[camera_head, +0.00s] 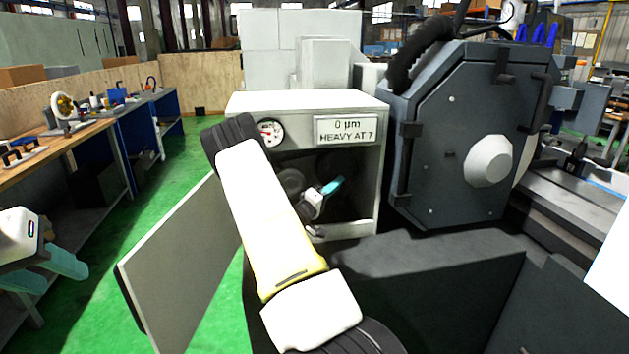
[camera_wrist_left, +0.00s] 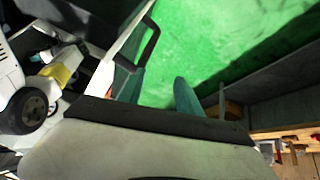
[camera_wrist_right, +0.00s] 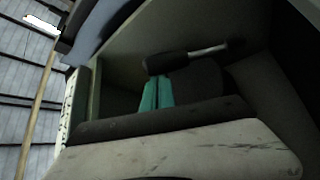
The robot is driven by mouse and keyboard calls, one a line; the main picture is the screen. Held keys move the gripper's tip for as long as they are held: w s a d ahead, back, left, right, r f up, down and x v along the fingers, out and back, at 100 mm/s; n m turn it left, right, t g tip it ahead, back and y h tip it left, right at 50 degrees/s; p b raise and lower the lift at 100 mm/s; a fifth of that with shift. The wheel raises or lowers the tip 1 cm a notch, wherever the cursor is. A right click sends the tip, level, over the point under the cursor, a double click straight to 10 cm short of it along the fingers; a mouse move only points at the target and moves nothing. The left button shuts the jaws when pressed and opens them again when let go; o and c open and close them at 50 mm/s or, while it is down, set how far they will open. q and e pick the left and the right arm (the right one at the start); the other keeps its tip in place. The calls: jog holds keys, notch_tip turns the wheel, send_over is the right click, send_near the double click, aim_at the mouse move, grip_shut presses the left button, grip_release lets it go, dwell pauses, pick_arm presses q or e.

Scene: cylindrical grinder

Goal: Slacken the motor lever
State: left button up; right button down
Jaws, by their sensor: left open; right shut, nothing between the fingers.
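In the right wrist view a lever with a black grip (camera_wrist_right: 166,63) and a metal rod lies across the inside of the cabinet. My right gripper (camera_wrist_right: 157,80) is shut and empty, its teal fingertips right by the grip; I cannot tell whether they touch. In the head view my right gripper (camera_head: 334,185) is inside the open cabinet (camera_head: 381,165), and I cannot make out the lever clearly. My left gripper (camera_head: 58,272) is open and empty at the left edge. Its two spread fingers show in the left wrist view (camera_wrist_left: 157,92) above the green floor.
An open door panel (camera_head: 180,265) stands left of the cabinet. A gauge (camera_head: 270,132) and a sign reading "0 µm HEAVY AT 7" (camera_head: 345,129) are on the cabinet's upper front. The dark grinder housing (camera_head: 450,190) stands close on the right. A workbench (camera_head: 95,137) runs along the left.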

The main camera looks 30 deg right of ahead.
jog(key=shift+s+a+f+m+g+h, duration=0.2)
jog(key=shift+s+f+m+h, duration=0.15)
jog(key=shift+s+m, duration=0.25)
jog(key=shift+s+a+f+m+g+h, duration=0.1)
jog(key=shift+s+f+m+g+h, duration=0.2)
jog(key=shift+s+m, duration=0.3)
jog(key=shift+s+a+f, duration=0.25)
jog(key=shift+s+f, duration=0.5)
jog(key=shift+f, duration=0.2)
jog(key=shift+s+a+f, duration=0.2)
jog(key=shift+s+f, duration=0.55)
jog(key=shift+f, duration=0.2)
jog(key=s+a+r, duration=0.5)
jog(key=s+a, duration=0.5)
jog(key=s, duration=0.2)
jog(key=shift+s, duration=0.2)
jog(key=shift+a, duration=0.1)
